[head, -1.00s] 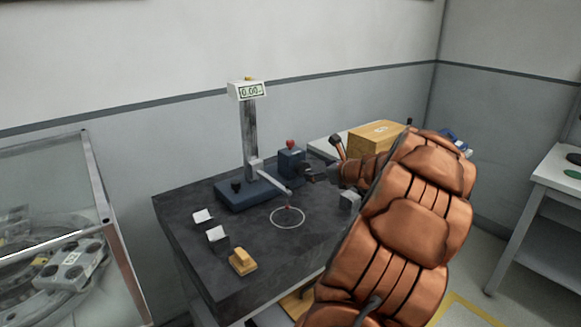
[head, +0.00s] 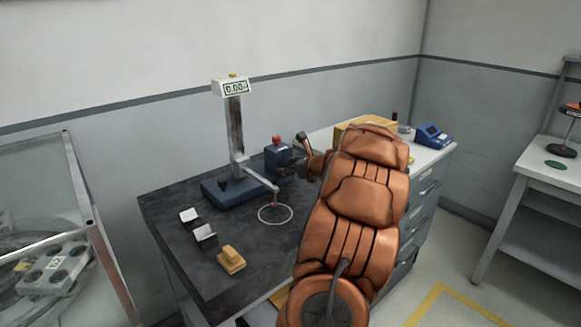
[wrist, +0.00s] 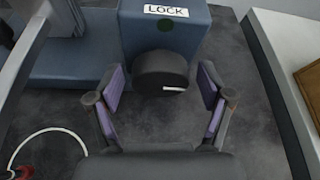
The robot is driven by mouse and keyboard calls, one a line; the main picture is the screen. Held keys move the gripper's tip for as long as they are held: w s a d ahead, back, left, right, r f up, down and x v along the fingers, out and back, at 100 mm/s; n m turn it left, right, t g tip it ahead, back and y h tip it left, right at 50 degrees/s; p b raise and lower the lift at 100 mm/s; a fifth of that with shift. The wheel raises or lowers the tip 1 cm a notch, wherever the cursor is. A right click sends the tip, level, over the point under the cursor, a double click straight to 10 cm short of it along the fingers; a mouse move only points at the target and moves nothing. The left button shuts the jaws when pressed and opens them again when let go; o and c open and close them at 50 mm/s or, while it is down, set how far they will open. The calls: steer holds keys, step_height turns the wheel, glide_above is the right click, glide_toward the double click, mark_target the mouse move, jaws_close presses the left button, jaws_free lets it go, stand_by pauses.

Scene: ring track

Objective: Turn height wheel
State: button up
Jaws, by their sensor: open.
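A height gauge stands on the dark stone table (head: 190,265), with a blue base (head: 228,190), an upright grey column (head: 236,130) and a display (head: 233,87) that appears to read 0.00. At its right is a blue block (head: 279,163) with a red knob (head: 277,139) on top. In the wrist view the blue block (wrist: 165,38) carries a LOCK label (wrist: 166,11). A black wheel (wrist: 160,68) with a white mark sticks out from its face. My gripper (wrist: 162,88) is open, its purple-padded fingers on either side of the wheel, with gaps showing. In the head view my gripper (head: 299,166) partly hides this area.
A thin probe arm reaches from the column over a white ring (head: 275,214) on the table. Two small white-topped blocks (head: 204,234) and a yellow block (head: 231,260) lie at the front left. A glass case (head: 50,190) stands left; a wooden box (head: 350,128) is behind my arm.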

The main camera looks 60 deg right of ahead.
steer(key=c, duration=1.2)
steer(key=shift+o, duration=0.2)
steer(key=shift+n+b, duration=0.4)
steer(key=shift+b, duration=0.2)
steer(key=shift+w+f+h, duration=0.1)
steer(key=shift+h, duration=0.3)
steer(key=n+b, duration=0.1)
steer(key=b, duration=0.2)
steer(key=n+h+b, duration=0.1)
steer(key=b, duration=0.2)
steer(key=shift+a+f+n+h, duration=0.1)
steer(key=shift+f+n+h, duration=0.2)
steer(key=shift+n, duration=0.1)
steer(key=n+h+b, duration=0.1)
steer(key=b, duration=0.3)
steer(key=shift+n, duration=0.3)
steer(key=shift+r+n+h+b, duration=0.2)
steer(key=shift+n+h+b, duration=0.2)
steer(key=shift+n+b, duration=0.55)
steer(key=shift+b, duration=0.5)
steer(key=shift+r, duration=0.1)
